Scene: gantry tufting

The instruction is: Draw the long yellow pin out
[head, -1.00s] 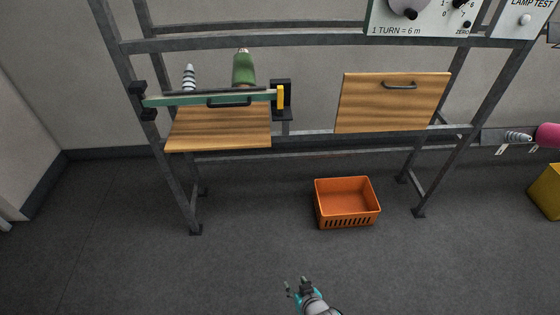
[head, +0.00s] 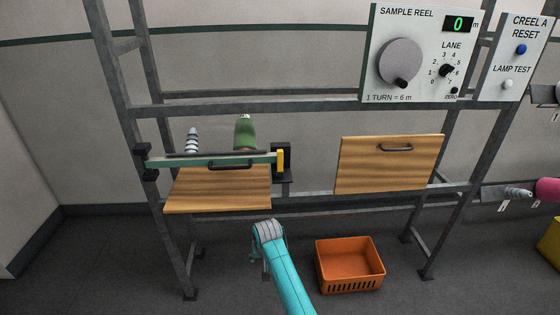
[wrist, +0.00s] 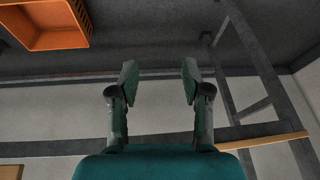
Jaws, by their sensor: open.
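The yellow pin (head: 280,160) shows as a short upright yellow piece at the right end of the green bar (head: 215,160), beside a black bracket (head: 287,161). How far it runs into the bracket is hidden. The bar lies across the front of the left wooden panel (head: 218,195). My gripper (wrist: 160,78) is open and empty in the wrist view, its two fingers apart. In the head view only my turquoise arm shows clearly, below and in front of the pin; the fingers are mostly hidden. The pin is not in the wrist view.
An orange crate (head: 349,285) stands on the floor right of my arm, and also shows in the wrist view (wrist: 46,40). A grey steel frame (head: 250,108) surrounds the panels. A green cone (head: 244,133) and a striped cone (head: 192,142) stand behind the bar.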

